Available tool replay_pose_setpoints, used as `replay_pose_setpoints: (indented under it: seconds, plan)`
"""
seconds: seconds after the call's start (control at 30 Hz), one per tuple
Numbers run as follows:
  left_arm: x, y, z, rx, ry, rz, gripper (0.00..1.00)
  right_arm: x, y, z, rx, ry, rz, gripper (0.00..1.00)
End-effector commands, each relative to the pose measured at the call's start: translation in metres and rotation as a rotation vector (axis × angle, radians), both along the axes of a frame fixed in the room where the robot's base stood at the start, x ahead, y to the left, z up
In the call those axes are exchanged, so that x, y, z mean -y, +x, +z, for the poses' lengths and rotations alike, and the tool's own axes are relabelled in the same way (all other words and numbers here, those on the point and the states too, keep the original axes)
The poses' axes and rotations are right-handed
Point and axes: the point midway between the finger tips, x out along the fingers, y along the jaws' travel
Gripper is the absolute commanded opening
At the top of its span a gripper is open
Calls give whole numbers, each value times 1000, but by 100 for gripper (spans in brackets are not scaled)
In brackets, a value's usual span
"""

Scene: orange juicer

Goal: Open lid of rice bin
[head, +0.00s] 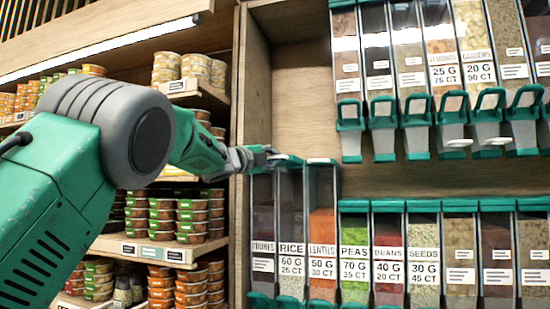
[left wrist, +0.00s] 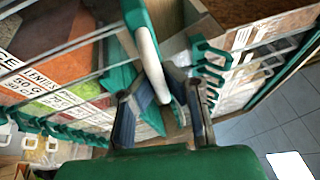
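The rice bin (head: 291,250) is a clear tall bin with a white RICE label, in the lower row between the prunes bin and the lentils bin (head: 322,235). Its green-edged lid (head: 289,160) is at the top, and I cannot tell whether it is raised. My left gripper (head: 266,153) is at the upper left of this lid. In the left wrist view, a pale-edged green lid part (left wrist: 150,55) runs between the two fingers of my left gripper (left wrist: 160,88). I cannot tell whether the fingers touch it. My right gripper is out of view.
An upper row of bins with green scoop-like flaps (head: 415,110) hangs above and to the right. The peas bin (head: 355,255) and others continue to the right. Shelves of stacked tubs (head: 175,215) stand at the left. Bare wooden panel (head: 295,95) lies above the rice bin.

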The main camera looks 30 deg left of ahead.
Motion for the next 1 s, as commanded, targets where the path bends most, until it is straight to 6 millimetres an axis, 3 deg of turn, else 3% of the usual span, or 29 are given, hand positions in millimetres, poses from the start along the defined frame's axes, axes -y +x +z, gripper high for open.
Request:
replay_pose_setpoints:
  seconds: [0.13,0.23,0.67,1.0]
  plan:
    - [6,2,-6,-9,4,-11,0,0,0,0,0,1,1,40]
    - [6,2,-6,-8,3,-11,31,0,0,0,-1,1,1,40]
    - [5,-8,-2,-2,3,-10,31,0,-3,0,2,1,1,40]
    - [-8,-66,-13,-4,-1,-8,31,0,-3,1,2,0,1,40]
